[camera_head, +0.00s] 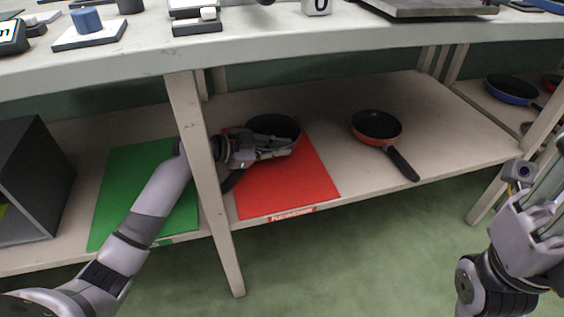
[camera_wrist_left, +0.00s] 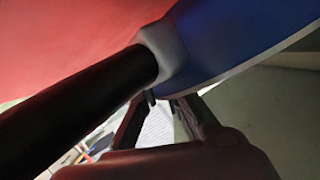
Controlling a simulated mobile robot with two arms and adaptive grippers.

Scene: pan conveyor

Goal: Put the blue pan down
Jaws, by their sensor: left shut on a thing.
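The blue pan (camera_head: 273,127) is over the red mat (camera_head: 296,188) on the lower shelf. In the head view its dark inside shows and its black handle points toward the front left. My left gripper (camera_head: 272,150) is shut on the pan at its near side. In the left wrist view the blue underside (camera_wrist_left: 225,40), grey handle joint and black handle (camera_wrist_left: 75,105) are close to the fingers (camera_wrist_left: 165,115), with the red mat filling the upper left. I cannot tell whether the pan touches the mat. My right gripper (camera_head: 535,225) is at the right, away from the shelf; its fingertips are unclear.
An orange pan (camera_head: 377,126) lies right of the red mat. A green mat (camera_head: 145,190) and a dark box (camera_head: 30,180) are at the left. Another blue pan (camera_head: 511,90) is on the right shelf. A leg (camera_head: 207,180) and the upper tabletop (camera_head: 270,45) border the space.

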